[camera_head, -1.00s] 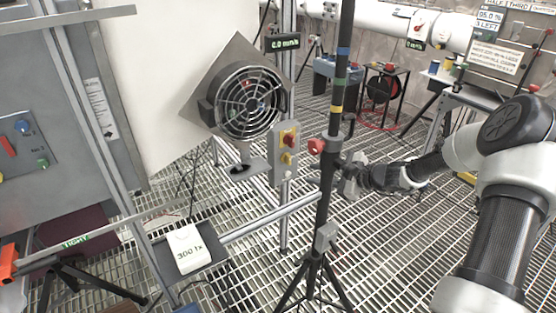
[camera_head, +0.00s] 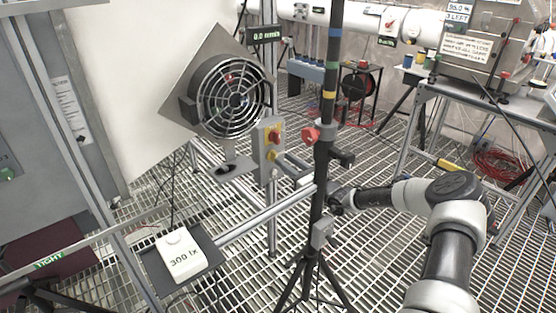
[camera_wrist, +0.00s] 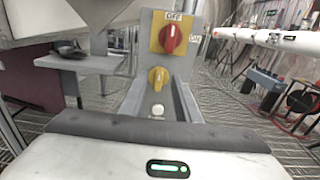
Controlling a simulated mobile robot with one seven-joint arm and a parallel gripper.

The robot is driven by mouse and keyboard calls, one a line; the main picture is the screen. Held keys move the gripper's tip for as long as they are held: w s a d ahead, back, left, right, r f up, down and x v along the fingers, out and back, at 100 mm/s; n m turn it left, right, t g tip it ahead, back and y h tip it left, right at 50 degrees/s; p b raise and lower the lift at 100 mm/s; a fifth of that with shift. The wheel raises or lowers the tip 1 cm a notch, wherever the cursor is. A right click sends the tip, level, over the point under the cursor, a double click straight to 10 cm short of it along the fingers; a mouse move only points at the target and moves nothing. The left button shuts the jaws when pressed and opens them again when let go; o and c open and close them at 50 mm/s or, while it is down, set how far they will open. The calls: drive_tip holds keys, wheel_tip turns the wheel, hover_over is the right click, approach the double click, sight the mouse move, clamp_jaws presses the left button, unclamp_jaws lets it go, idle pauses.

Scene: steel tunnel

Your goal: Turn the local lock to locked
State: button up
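A grey control box (camera_head: 268,150) stands beside the fan. In the wrist view it carries a red rotary handle (camera_wrist: 171,39) on a yellow plate with OFF above and another label at its right. Below are a smaller yellow knob (camera_wrist: 158,78) and a white button (camera_wrist: 156,110). Both handles look near upright. No lock label is readable, so I cannot tell which control is the local lock. My gripper (camera_head: 286,166) is at the right of the box's lower part, facing it, partly hidden by the dark pole. Its two fingers are apart, with nothing held between them.
The dark upright pole (camera_head: 325,130) on a tripod, with a red knob (camera_head: 310,135), stands in front of my arm. The fan (camera_head: 232,97) and a small shelf (camera_head: 232,168) are left of the box.

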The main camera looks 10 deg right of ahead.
sight(277, 154)
drive_tip(key=shift+b+x, duration=0.5)
drive_tip(key=shift+x, duration=1.9)
drive_tip(key=shift+s, duration=0.1)
clamp_jaws()
